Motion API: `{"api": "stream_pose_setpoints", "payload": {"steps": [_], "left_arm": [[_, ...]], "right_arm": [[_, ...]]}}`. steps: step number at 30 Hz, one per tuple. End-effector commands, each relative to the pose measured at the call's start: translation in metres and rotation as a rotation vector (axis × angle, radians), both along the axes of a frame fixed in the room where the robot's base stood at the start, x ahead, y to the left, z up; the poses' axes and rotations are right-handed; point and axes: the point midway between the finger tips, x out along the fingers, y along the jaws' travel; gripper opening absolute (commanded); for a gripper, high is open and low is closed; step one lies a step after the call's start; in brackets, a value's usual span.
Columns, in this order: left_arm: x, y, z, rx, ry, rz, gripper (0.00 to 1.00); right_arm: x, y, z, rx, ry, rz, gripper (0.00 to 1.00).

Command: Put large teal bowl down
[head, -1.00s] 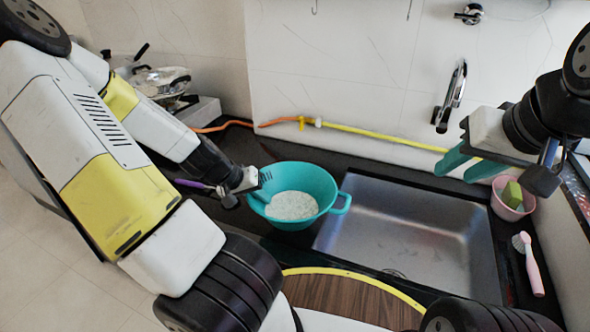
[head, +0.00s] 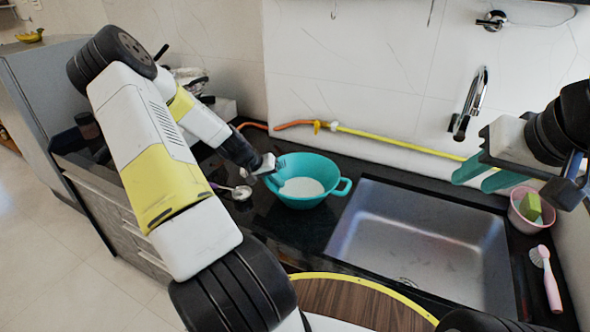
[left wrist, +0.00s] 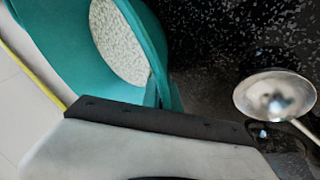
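The large teal bowl (head: 300,201) is upright on or just above the black counter, left of the sink. White grainy contents (head: 300,187) lie in it. My left gripper (head: 270,174) is at the bowl's left rim and appears shut on it; the fingers are teal too and blend with the bowl. In the left wrist view the bowl wall (left wrist: 60,50) runs up to the gripper. Whether the base touches the counter cannot be told. My right gripper (head: 484,174) is open and empty above the sink's right side.
A metal ladle (head: 241,192) lies left of the bowl and shows in the left wrist view (left wrist: 275,95). The sink (head: 420,240) is empty. A pink bowl (head: 525,220) with a green sponge (head: 530,204) and a pink brush (head: 549,280) are at right. A yellow-orange hose (head: 385,138) runs behind.

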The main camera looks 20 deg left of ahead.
Motion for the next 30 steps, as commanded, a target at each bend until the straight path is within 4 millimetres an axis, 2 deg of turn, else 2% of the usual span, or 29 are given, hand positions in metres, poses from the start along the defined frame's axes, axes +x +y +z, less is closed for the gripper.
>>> {"api": "stream_pose_setpoints", "payload": {"steps": [12,15,16,25,30], "left_arm": [[0.0,0.0,-0.006,0.001,-0.001,0.0,0.0],[0.0,0.0,-0.006,0.001,-0.001,0.0,0.22],[0.0,0.0,-0.006,0.001,-0.001,0.0,0.27],[0.0,0.0,-0.005,0.002,-0.001,-0.001,0.27],[-0.004,0.005,0.007,0.004,-0.003,0.002,0.27]], "right_arm": [[0.0,0.0,0.0,0.0,0.0,0.0,0.36],[0.0,0.0,0.0,0.0,0.0,0.0,0.36],[0.0,0.0,0.0,0.0,0.0,0.0,0.36],[0.0,0.0,0.0,0.0,0.0,0.0,0.36],[0.0,0.0,0.0,0.0,0.0,0.0,0.36]]}}
